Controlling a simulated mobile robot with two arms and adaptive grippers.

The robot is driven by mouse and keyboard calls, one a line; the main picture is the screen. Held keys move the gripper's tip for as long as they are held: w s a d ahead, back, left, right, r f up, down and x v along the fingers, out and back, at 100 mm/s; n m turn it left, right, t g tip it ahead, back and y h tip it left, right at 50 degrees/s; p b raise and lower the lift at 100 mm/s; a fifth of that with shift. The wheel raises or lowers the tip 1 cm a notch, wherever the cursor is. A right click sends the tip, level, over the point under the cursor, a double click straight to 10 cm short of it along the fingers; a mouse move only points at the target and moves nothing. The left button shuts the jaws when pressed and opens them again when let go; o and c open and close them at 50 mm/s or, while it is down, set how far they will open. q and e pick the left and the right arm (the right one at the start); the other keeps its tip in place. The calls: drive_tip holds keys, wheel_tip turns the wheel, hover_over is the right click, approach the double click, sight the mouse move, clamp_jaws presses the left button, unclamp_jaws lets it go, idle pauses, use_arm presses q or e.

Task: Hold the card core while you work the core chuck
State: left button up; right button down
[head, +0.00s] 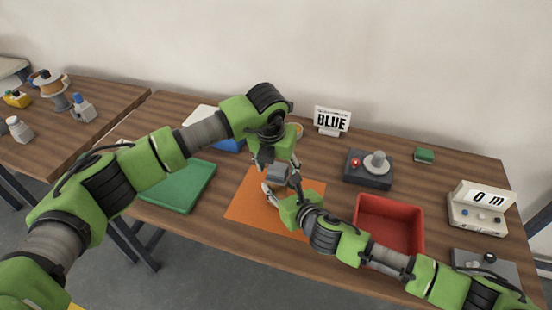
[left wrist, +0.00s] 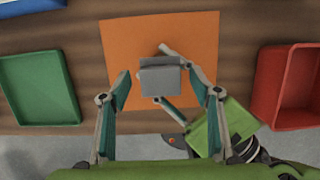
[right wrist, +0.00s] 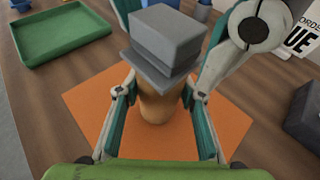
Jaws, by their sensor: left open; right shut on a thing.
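The card core (right wrist: 155,105) is a tan cylinder standing upright over the orange mat (head: 245,207). The grey core chuck (right wrist: 165,40), a block with a wider flange, sits at its top; it also shows in the left wrist view (left wrist: 160,80) and the head view (head: 279,173). My right gripper (right wrist: 158,93) is shut on the card core from the side, below the chuck. My left gripper (left wrist: 160,75) is open above the chuck, with its fingers on either side and gaps showing. In the head view the core is mostly hidden behind the grippers.
A green tray (head: 178,186) lies left of the mat and a red bin (head: 390,203) right of it. Behind stand a sign reading BLUE (head: 331,121), a dark box with a red button (head: 369,170) and a green block (head: 424,155). A white device (head: 478,209) is far right.

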use_arm(q)
drive_tip(key=shift+w+d+f, duration=0.1)
drive_tip(key=shift+w+f, duration=0.05)
drive_tip(key=shift+f, duration=0.5)
drive_tip(key=c, duration=1.4)
drive_tip(key=shift+r, duration=0.4)
use_arm(e)
drive_tip(key=shift+d+f, duration=0.1)
drive_tip(key=shift+f, duration=0.05)
use_arm(q)
drive_tip(key=shift+d+r, duration=0.1)
drive_tip(key=shift+r, duration=0.45)
use_arm(e)
drive_tip(key=shift+d+f, duration=0.1)
drive_tip(key=shift+f, duration=0.1)
use_arm(q)
drive_tip(key=shift+r, duration=0.2)
clamp_jaws()
use_arm(e)
drive_tip(key=shift+s, duration=0.1)
use_arm(q)
drive_tip(key=shift+d+r, duration=0.1)
drive_tip(key=shift+r, duration=0.25)
use_arm(e)
drive_tip(key=shift+f, duration=0.15)
use_arm(q)
drive_tip(key=shift+r, duration=0.25)
use_arm(e)
drive_tip(key=shift+r, duration=0.2)
